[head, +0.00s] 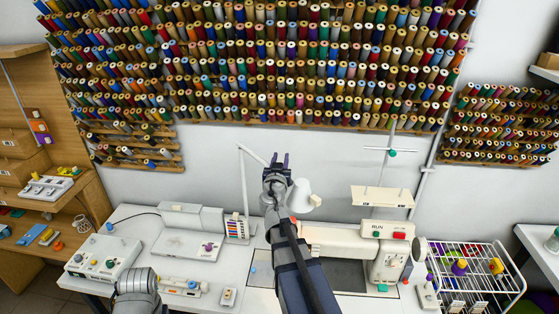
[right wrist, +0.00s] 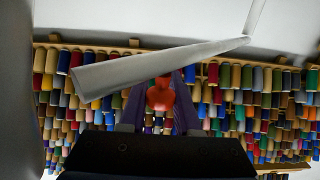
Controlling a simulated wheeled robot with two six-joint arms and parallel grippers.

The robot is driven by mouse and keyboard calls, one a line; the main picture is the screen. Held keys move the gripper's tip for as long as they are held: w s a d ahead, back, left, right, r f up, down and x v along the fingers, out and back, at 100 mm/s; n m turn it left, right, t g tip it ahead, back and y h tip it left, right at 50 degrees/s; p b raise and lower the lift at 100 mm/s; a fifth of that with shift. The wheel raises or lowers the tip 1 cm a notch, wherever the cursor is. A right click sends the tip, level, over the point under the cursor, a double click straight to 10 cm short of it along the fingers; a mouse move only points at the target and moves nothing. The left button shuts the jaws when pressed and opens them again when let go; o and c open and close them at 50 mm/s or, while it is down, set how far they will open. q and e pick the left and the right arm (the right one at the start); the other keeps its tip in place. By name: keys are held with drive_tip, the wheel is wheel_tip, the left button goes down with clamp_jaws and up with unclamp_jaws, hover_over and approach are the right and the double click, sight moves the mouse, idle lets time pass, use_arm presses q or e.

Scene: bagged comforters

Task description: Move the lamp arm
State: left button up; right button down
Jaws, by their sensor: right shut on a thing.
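The lamp has a thin white arm (head: 243,180) that rises from the table and bends at a top joint. Its upper bar (head: 254,156) slopes down right toward my right gripper (head: 280,160), and a white lamp head (head: 303,197) shows just right of the gripper. In the right wrist view the pale lamp bar (right wrist: 165,62) crosses in front of the fingers. A red-orange knob (right wrist: 160,95) sits between the purple fingers of my right gripper (right wrist: 160,88), which is shut on it. Its joining to the bar is partly hidden. My left gripper is out of view; only my left arm shows.
A white sewing machine (head: 340,236) stands on the white table, right of the lamp. A thread stand (head: 392,152) rises behind it. A wire rack (head: 500,262) is at the right. Control boxes (head: 103,258) lie left. Thread spools (head: 280,60) cover the wall behind.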

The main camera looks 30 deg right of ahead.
drive_tip(key=shift+s, duration=0.1)
drive_tip(key=c, duration=0.6)
unclamp_jaws()
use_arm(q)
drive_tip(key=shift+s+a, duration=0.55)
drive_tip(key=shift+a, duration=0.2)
use_arm(e)
drive_tip(key=v, duration=0.7)
drive_tip(key=shift+s+a, duration=0.2)
drive_tip(key=shift+s, duration=0.1)
